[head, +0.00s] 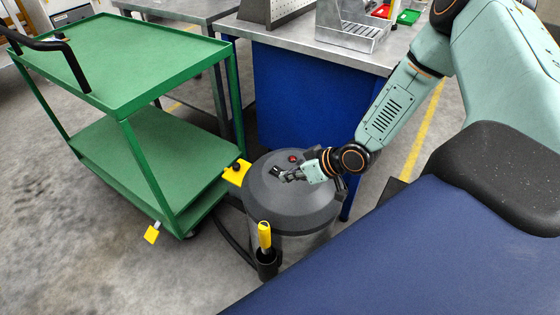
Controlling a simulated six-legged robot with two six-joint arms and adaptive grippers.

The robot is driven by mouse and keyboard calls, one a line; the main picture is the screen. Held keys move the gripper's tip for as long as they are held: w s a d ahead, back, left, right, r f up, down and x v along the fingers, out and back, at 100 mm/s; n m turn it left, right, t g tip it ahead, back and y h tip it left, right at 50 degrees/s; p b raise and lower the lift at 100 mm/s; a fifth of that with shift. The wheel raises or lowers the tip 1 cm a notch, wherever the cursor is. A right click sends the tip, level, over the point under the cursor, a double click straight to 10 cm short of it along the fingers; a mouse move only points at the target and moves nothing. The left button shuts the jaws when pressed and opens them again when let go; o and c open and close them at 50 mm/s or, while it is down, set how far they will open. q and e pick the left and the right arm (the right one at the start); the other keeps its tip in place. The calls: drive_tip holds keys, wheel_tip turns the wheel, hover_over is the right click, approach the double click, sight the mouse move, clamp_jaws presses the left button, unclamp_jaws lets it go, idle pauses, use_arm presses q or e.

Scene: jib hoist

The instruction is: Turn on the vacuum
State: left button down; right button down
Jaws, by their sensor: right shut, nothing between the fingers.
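The vacuum (295,212) is a round canister with a dark grey lid and a metal body, standing on the floor in the middle of the head view. A red button or light (293,158) shows on the far part of its lid, with a small dark part (277,171) near it. My right gripper (285,176) is shut and empty, low over the lid beside that dark part; I cannot tell whether it touches. A yellow-handled tool (265,236) sits in a black holder at the vacuum's near side. My left gripper is out of view.
A green two-shelf cart (150,60) with a black handle stands at the left, close to the vacuum. A blue workbench (290,95) with a metal rack (350,35) is behind. Grey floor is clear at lower left.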

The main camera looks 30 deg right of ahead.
drive_tip(key=w+d+r+n+t, duration=0.1)
drive_tip(key=w+d+r, duration=0.1)
drive_tip(key=d, duration=0.5)
drive_tip(key=shift+w+r+h, duration=0.2)
drive_tip(key=shift+r+h, duration=0.1)
drive_tip(key=shift+r, duration=0.15)
drive_tip(key=b, duration=0.7)
hover_over(280, 172)
wheel_tip(280, 172, down, 7)
drive_tip(key=shift+s, duration=0.1)
wheel_tip(280, 172, down, 2)
drive_tip(key=shift+f+b, duration=0.1)
drive_tip(key=shift+b, duration=0.2)
drive_tip(key=shift+w+f+b, duration=0.2)
drive_tip(key=shift+f+b, duration=0.15)
drive_tip(key=shift+f, duration=0.15)
